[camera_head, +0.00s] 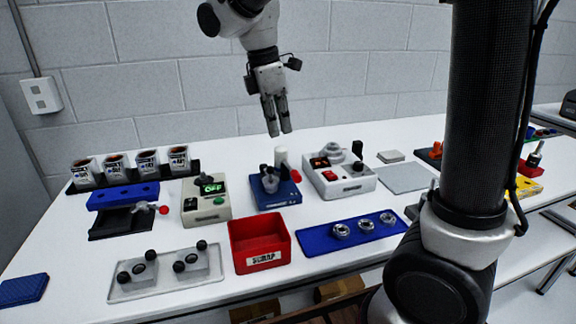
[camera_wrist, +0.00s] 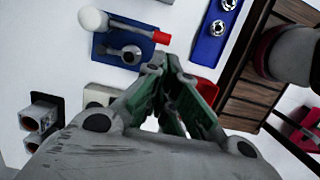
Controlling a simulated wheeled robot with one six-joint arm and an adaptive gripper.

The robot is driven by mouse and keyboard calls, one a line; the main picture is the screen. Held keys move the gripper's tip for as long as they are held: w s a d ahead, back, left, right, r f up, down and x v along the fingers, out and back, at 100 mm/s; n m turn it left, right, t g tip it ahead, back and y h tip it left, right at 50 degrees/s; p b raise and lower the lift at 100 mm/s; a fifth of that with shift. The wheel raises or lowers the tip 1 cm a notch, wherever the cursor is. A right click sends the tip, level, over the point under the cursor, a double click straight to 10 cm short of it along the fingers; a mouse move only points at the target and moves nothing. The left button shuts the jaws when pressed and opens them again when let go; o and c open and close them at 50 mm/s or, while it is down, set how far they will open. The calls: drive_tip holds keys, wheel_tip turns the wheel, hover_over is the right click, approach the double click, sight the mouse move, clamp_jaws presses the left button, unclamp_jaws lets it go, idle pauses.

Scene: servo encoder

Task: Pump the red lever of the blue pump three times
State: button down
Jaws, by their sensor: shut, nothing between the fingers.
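The blue pump (camera_head: 283,196) stands mid-table, a blue base with a grey body and a white cylinder at its back. Its red lever tip (camera_head: 296,177) sticks out at the right side. In the wrist view the pump's blue base (camera_wrist: 108,47) is at the upper left, and the red lever tip (camera_wrist: 161,38) points right from a grey rod. My gripper (camera_head: 278,133) hangs above and behind the pump, pointing down, its fingers together and empty. In the wrist view my gripper (camera_wrist: 158,64) shows just below the red tip; I see no clear contact.
A box with a green display (camera_head: 206,205) stands left of the pump, and a white control box (camera_head: 340,183) stands right. A red scrap bin (camera_head: 260,244) sits in front, beside a blue tray (camera_head: 350,233) with metal rings. Several cups stand at the back left.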

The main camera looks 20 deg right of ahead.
wheel_tip(320, 180, down, 11)
drive_tip(key=d, duration=0.2)
drive_tip(key=shift+d, duration=0.1)
drive_tip(key=shift+s+f, duration=0.3)
drive_tip(key=shift+f, duration=0.65)
drive_tip(key=shift+s+f, duration=0.3)
drive_tip(key=shift+f, duration=0.6)
drive_tip(key=shift+r, duration=0.1)
drive_tip(key=s+a+r, duration=0.1)
drive_tip(key=s+r, duration=0.1)
drive_tip(key=r, duration=0.4)
drive_tip(key=s+a+r, duration=0.2)
drive_tip(key=r, duration=0.5)
